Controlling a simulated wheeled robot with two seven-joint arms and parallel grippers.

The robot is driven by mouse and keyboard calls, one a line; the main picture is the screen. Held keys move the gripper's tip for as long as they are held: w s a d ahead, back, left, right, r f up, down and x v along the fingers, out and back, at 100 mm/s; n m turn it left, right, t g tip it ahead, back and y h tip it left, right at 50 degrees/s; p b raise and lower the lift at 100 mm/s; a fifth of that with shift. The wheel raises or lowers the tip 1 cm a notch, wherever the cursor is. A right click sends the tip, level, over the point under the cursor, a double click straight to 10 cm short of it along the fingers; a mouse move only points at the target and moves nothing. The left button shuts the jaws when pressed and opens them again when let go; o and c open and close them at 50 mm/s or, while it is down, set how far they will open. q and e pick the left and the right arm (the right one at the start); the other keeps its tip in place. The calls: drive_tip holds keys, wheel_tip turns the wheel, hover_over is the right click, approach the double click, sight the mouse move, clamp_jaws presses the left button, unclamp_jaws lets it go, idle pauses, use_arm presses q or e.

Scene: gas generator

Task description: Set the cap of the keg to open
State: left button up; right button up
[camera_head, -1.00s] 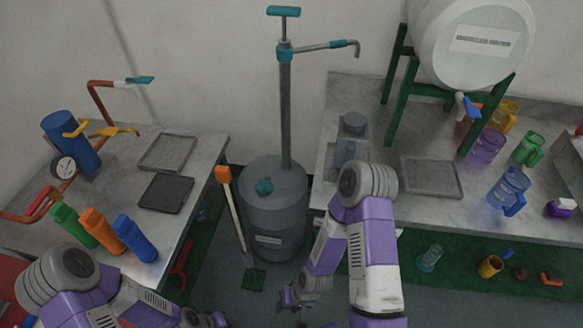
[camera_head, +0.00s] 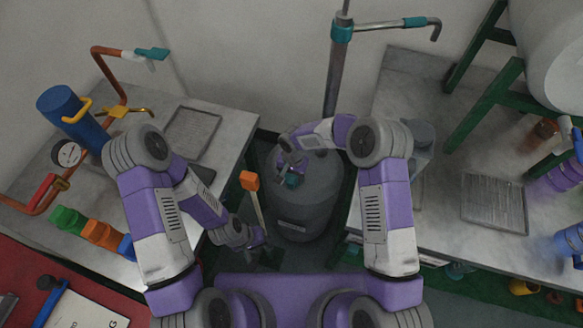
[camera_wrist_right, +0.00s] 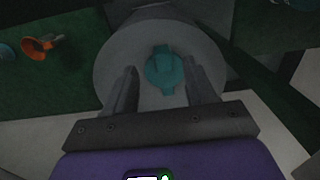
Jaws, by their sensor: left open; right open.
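The keg (camera_head: 318,200) is a grey drum on the floor between the two benches, with a pump pipe rising behind it. Its teal cap (camera_head: 292,180) sits on the top and is partly covered by my right gripper (camera_head: 288,165). In the right wrist view the cap (camera_wrist_right: 166,72) with its two small lugs lies between the open fingers of the right gripper (camera_wrist_right: 162,72), with a gap on each side. I cannot tell how high the fingertips are above it. My left gripper (camera_head: 262,248) is low, in front and left of the keg, apart from it.
An orange-headed tool (camera_head: 250,182) leans just left of the keg. The left bench (camera_head: 232,130) holds bottles, trays and pipes. The right bench (camera_head: 400,72) holds a grey container (camera_head: 420,138) close to my right arm. A pump spout (camera_head: 390,24) overhangs behind.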

sight(291, 181)
drive_tip(key=shift+w+a+r+h, duration=0.1)
drive_tip(key=shift+w+r+h, duration=0.2)
drive_tip(key=shift+w, duration=0.35)
drive_tip(key=shift+w+f, duration=0.15)
drive_tip(key=shift+f, duration=0.1)
wheel_tip(291, 181, down, 7)
drive_tip(key=shift+r+b, duration=0.15)
drive_tip(key=shift+b, duration=0.65)
drive_tip(key=shift+c, duration=0.4)
clamp_jaws()
